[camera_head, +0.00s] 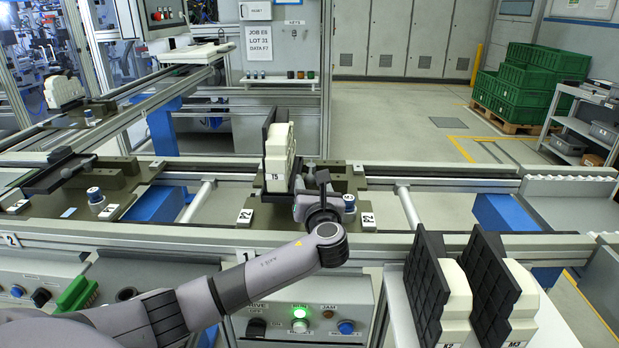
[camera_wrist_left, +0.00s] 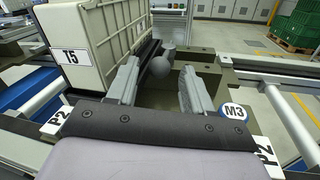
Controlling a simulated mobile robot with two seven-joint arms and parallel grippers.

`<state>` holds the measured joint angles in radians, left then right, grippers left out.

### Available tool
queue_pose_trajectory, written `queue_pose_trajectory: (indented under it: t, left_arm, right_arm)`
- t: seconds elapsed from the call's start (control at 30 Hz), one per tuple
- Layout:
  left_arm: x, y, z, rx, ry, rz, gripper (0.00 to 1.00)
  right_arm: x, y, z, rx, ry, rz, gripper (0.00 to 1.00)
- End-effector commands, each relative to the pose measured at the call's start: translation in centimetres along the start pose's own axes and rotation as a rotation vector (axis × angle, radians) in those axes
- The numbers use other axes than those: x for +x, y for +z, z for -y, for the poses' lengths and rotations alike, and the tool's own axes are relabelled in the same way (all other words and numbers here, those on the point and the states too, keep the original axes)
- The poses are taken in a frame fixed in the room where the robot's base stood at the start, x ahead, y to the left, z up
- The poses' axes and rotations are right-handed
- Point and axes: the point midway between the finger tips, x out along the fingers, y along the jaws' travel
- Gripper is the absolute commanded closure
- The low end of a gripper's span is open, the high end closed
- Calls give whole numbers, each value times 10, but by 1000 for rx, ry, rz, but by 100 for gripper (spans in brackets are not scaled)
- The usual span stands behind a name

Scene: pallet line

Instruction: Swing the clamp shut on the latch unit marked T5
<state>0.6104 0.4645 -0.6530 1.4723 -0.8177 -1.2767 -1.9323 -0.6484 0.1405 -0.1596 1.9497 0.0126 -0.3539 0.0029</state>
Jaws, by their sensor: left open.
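The latch unit marked T5 (camera_head: 277,158) stands upright on a dark olive pallet marked P2 (camera_head: 265,212) at the middle of the line. It also shows at the upper left of the left wrist view (camera_wrist_left: 95,55). A grey ball knob (camera_wrist_left: 159,67), apparently on the clamp's dark arm, is beside the unit's right side. My left gripper (camera_head: 311,186) is open just right of the unit. In the left wrist view its fingers (camera_wrist_left: 160,76) are spread on either side of the knob; contact is not clear. Much of the clamp is hidden. My right gripper is out of view.
Units marked K2 (camera_head: 456,305) and M3 (camera_head: 519,300) stand on a white surface at front right. Another pallet (camera_head: 85,190) with a clamp is at left.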

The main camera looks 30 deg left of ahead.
Motion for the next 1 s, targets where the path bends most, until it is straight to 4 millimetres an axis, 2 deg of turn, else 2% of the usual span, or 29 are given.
queue_pose_trajectory:
  t: [0.1, 0.3, 0.63, 0.67, 0.8, 1.0]
  left_arm:
    - [16, 0, -1, 1, 2, 0, 49]
    - [31, 0, 0, -1, 0, -1, 49]
    - [34, 0, 0, -1, -2, -1, 49]
    - [34, 0, 0, -1, -2, -1, 52]
    - [34, 0, 0, -1, -1, -1, 98]
    - [34, -1, 2, -2, -1, -2, 100]
  right_arm:
    - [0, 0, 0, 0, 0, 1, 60]
    - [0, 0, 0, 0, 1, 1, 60]
    - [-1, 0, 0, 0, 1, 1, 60]
    - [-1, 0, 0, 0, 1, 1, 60]
    - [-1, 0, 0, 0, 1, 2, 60]
    - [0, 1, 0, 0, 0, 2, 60]
